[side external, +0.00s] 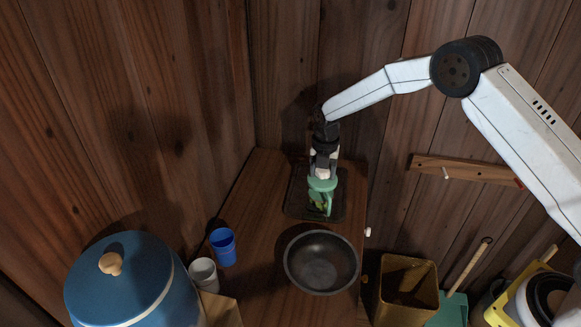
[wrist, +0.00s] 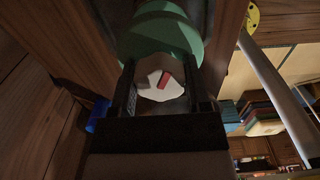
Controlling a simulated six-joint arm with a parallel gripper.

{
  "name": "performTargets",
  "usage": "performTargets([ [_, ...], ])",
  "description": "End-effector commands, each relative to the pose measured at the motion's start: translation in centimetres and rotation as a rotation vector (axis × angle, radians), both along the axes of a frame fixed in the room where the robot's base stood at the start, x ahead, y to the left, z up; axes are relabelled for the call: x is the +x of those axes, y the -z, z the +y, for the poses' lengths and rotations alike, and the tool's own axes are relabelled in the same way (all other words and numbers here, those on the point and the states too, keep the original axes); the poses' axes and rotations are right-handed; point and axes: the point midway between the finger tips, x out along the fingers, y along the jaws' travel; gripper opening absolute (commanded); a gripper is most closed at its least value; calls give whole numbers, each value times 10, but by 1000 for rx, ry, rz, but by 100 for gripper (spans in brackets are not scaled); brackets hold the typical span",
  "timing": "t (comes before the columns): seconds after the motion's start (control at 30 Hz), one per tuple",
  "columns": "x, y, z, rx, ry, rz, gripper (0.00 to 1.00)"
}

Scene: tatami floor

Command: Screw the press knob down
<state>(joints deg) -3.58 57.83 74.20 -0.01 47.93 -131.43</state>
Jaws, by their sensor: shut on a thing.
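The press (side external: 322,186) is green and stands upright on a dark tray (side external: 297,206) on the wooden cabinet top. Green pieces show at its lower part. The white press knob (side external: 321,166) sits at its top. My gripper (side external: 324,156) comes down from above and is shut on the knob. In the wrist view the knob (wrist: 160,86) is white with a red mark and lies between my two dark fingers (wrist: 160,78). The round green press lid (wrist: 160,32) shows beyond it. How far down the knob sits cannot be told.
A dark round bowl (side external: 320,288) stands in front of the tray. A blue cup (side external: 223,247), a grey cup (side external: 203,275) and a blue lidded pot (side external: 122,290) stand at left. Wooden walls rise close behind. A brass bin (side external: 405,292) is at lower right.

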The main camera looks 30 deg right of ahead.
Motion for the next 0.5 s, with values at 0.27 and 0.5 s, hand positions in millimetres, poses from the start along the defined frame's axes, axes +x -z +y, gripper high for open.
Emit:
performTargets([
  [0.27,-1,5,0,1,0,2,28],
  [0.5,-1,6,0,1,2,4,28],
])
